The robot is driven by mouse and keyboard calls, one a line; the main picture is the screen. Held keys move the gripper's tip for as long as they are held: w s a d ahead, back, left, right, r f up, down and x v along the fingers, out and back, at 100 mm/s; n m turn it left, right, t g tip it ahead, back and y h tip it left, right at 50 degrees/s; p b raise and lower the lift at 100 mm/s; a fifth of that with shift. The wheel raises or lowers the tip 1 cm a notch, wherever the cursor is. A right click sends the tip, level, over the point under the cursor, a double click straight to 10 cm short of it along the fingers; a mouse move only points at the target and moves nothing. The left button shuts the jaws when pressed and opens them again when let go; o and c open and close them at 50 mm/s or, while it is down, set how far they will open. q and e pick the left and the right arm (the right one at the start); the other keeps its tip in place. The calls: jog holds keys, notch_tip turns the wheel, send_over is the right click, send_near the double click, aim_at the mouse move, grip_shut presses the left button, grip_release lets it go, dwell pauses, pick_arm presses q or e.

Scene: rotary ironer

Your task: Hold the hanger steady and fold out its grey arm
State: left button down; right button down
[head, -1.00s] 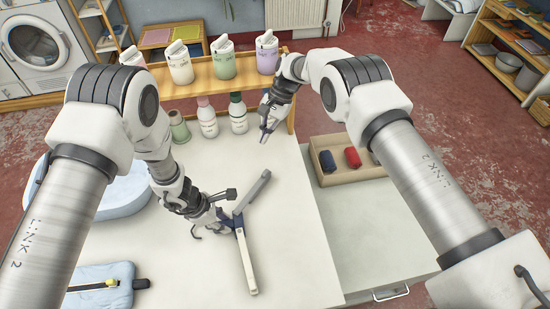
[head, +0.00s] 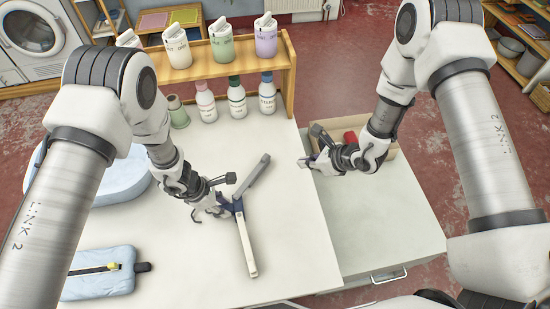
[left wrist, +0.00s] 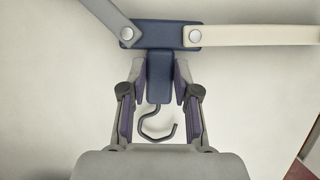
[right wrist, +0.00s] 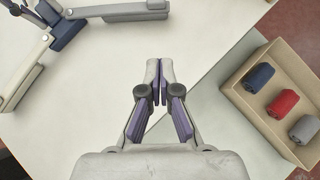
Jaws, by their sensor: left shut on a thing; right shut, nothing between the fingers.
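The hanger has a dark blue hub (left wrist: 160,33), a hook (left wrist: 158,128), a grey arm (head: 253,173) and a white arm (head: 246,248). It lies at or just above the white table. In the head view the grey arm points up and right, the white arm down; they spread at a wide angle. My left gripper (left wrist: 160,78) is shut on the hanger's blue neck, below the hub. My right gripper (head: 306,162) is shut and empty, right of the grey arm and apart from it. Its closed fingertips (right wrist: 159,68) show in the right wrist view, with the grey arm (right wrist: 118,10) beyond.
A cardboard box (right wrist: 245,100) with navy, red and grey rolls stands right of the table, by my right gripper. A wooden rack (head: 222,55) with bottles stands at the back. The front right tabletop is clear.

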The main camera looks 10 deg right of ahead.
aim_at(268, 160)
jog(key=x, duration=0.9)
jog(key=shift+a+f, duration=0.1)
jog(key=shift+w+a+r, duration=0.2)
jog(key=shift+w+a, duration=0.75)
jog(key=shift+a, duration=0.05)
jog(key=shift+w+a, duration=0.3)
jog(key=shift+a, duration=0.05)
jog(key=shift+w, duration=0.1)
